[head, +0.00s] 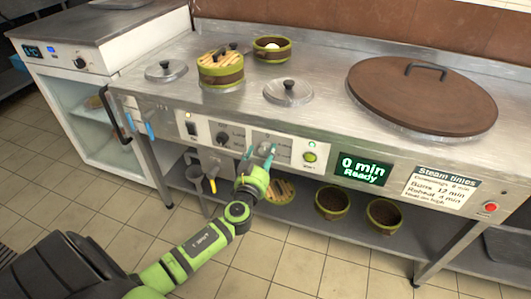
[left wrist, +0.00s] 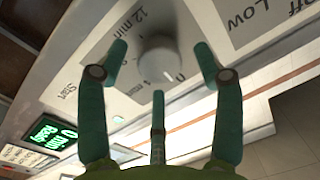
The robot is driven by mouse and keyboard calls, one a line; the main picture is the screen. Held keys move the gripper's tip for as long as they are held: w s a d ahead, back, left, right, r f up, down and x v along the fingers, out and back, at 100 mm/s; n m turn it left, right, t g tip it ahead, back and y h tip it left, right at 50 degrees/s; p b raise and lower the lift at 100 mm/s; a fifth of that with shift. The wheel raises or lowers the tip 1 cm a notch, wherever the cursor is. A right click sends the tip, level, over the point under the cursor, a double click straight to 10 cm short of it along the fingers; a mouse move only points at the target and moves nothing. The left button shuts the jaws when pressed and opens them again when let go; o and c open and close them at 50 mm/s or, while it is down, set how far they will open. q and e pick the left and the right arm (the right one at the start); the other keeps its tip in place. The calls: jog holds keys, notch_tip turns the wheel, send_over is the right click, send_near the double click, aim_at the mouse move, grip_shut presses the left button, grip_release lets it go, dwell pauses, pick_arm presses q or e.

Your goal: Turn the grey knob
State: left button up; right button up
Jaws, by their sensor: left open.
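The grey knob (left wrist: 159,60) sits on a pale timer panel marked "12 min" in the left wrist view. A white pointer line shows on its face. My left gripper (left wrist: 160,76) is open, with its teal fingers around the knob. A gap shows on both sides, and I cannot tell if any finger touches it. In the head view my left gripper (head: 258,158) is at the stove's front panel and mostly covers the knob. My right gripper is out of view.
A black knob (head: 223,139) is on the panel to the left. A green start button (head: 310,157) and the "0 min Ready" display (head: 362,169) are to the right. Steamer baskets (head: 220,68) and lids stand on the counter. Utensils (head: 212,183) hang below.

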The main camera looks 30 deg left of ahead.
pick_arm(q)
jog(key=shift+w+a, duration=0.15)
jog(key=shift+w, duration=0.4)
jog(key=shift+c, duration=0.4)
jog(key=c, duration=1.1)
jog(key=shift+o, duration=0.2)
